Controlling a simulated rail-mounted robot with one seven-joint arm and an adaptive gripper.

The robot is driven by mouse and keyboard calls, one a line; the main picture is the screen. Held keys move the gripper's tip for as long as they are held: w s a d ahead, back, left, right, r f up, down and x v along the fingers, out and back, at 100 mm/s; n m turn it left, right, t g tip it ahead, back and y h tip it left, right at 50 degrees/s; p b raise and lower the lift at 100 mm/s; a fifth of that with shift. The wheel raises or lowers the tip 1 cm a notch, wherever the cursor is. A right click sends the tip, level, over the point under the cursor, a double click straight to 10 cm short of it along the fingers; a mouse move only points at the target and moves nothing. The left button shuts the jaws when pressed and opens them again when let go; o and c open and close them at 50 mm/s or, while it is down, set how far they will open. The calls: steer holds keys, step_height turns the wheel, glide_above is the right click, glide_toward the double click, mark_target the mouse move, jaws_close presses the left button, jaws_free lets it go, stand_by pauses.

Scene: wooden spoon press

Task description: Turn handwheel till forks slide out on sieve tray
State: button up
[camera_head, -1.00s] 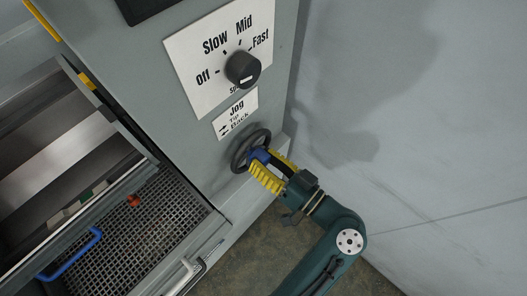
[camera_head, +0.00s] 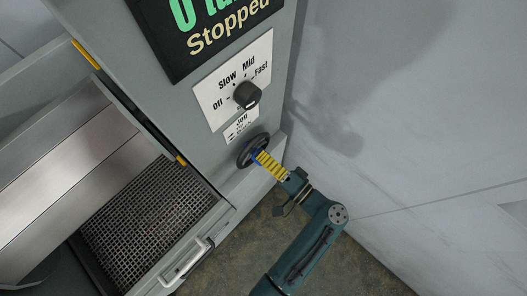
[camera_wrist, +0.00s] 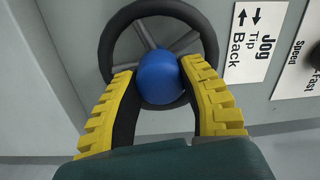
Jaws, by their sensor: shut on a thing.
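The dark handwheel (camera_head: 244,159) is on the grey machine front, below the Jog label. In the wrist view, the handwheel (camera_wrist: 113,48) faces me with its spokes and a round blue knob (camera_wrist: 160,78). My gripper (camera_head: 261,157) has yellow ribbed fingers at the wheel. In the wrist view, my gripper (camera_wrist: 158,74) is shut on the blue knob, one finger on each side. The sieve tray (camera_head: 150,215) is a dark mesh at lower left. Its visible mesh looks bare. I see no forks.
A speed dial (camera_head: 247,95) sits above the wheel, beside Off, Slow, Mid and Fast. The display (camera_head: 205,30) reads "Stopped". A pale handle (camera_head: 185,262) is on the tray's front. Smooth metal panels (camera_head: 75,150) lie left of the mesh. A wall stands at right.

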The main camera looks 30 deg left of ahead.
steer(key=shift+m+p, duration=0.45)
steer(key=shift+m, duration=0.25)
steer(key=shift+f, duration=0.1)
steer(key=o, duration=1.2)
steer(key=shift+o, duration=0.2)
steer(key=v, duration=1.2)
